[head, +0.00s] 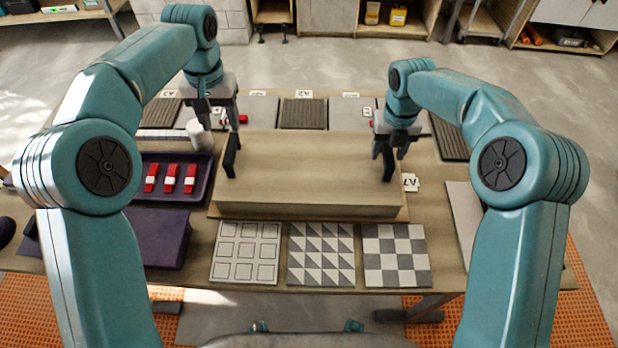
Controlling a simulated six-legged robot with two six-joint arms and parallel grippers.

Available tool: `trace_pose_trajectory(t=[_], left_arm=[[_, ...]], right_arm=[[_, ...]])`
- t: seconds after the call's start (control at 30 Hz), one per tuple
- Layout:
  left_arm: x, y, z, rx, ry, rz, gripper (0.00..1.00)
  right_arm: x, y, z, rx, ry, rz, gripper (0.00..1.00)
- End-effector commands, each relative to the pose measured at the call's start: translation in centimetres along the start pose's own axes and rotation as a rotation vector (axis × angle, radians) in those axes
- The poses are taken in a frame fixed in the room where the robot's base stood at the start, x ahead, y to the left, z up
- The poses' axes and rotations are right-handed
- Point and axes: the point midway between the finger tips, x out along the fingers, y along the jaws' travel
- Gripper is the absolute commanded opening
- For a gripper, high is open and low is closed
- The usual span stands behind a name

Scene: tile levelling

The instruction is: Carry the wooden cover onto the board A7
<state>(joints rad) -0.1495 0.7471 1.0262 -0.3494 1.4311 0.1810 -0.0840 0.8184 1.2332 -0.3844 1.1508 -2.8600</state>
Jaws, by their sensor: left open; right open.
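The wooden cover (310,165) is a large, flat-topped tan box in the middle of the table. It appears to rest on the board (300,221), whose tan edge shows around its base; a tag reading A7 (410,183) lies at its right. The cover has a black upright handle at its left end (232,157) and another at its right end (388,165). My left gripper (218,124) is open, above and behind the left handle, apart from it. My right gripper (391,153) is open at the right handle; I cannot tell whether it touches. The cover hides what is beneath.
Three patterned tiles (320,254) lie along the front edge. A dark tray (160,160) with red-and-white pieces and a purple block (160,238) are at left. A white cylinder (198,135) stands near my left gripper. Grey and ribbed tiles (303,112) with tags line the back.

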Motion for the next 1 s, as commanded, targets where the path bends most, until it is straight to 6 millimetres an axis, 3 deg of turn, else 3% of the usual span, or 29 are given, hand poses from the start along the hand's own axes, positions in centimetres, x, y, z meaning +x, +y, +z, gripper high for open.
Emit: trace_pose_trajectory(t=[0.2, 0.43, 0.6, 1.0], left_arm=[[0.0, 0.0, 0.0, 0.0, 0.0, 0.0, 0.53], [0.1, 0.0, 0.0, 0.0, 0.0, 0.0, 0.53], [0.1, 0.0, 0.0, 0.0, 0.0, 0.0, 0.53], [0.1, 0.0, 0.0, 0.0, 0.0, 0.0, 0.53]], right_arm=[[-5.2, 0.1, 0.1, 0.001, -0.006, 0.002, 0.53], [-9.3, 0.1, 0.1, 0.0, -0.004, 0.001, 0.53], [-10.5, 0.0, 0.0, 0.0, -0.001, 0.001, 0.53], [-10.5, 0.0, 0.0, 0.0, 0.0, 0.001, 0.53]])
